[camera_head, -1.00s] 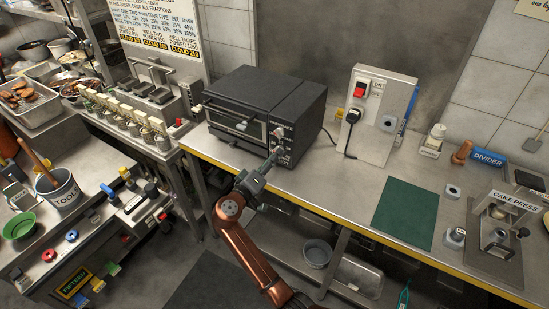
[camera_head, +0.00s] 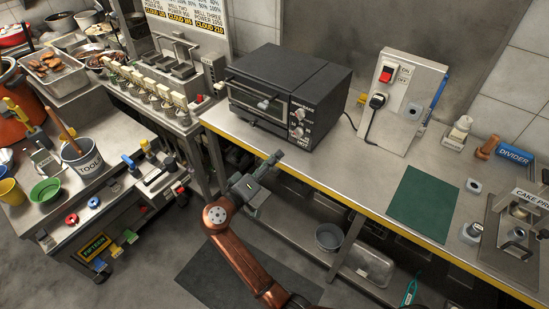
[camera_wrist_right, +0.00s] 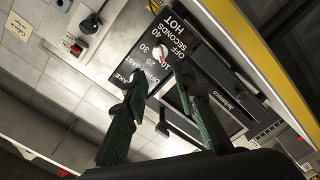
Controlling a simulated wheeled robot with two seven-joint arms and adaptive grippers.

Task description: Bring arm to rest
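My right arm (camera_head: 232,243), copper-coloured, comes up from the bottom of the head view. Its grey right gripper (camera_head: 276,157) is held in front of the counter, below and left of the oven's control knobs (camera_head: 297,124). In the right wrist view the two dark green fingers of the right gripper (camera_wrist_right: 161,76) are apart with nothing between them. Beyond them is the oven's control panel (camera_wrist_right: 178,42) with its printed markings and a pale knob (camera_wrist_right: 160,52). The gripper appears clear of the oven. My left gripper is not in view.
The black toaster oven (camera_head: 290,82) stands on the steel counter (camera_head: 335,165) with a yellow front edge. A switch box (camera_head: 405,105), green mat (camera_head: 421,203) and cake press (camera_head: 516,232) are to the right. A tool bucket (camera_head: 83,160) stands on the left bench. Floor room shows below the arm.

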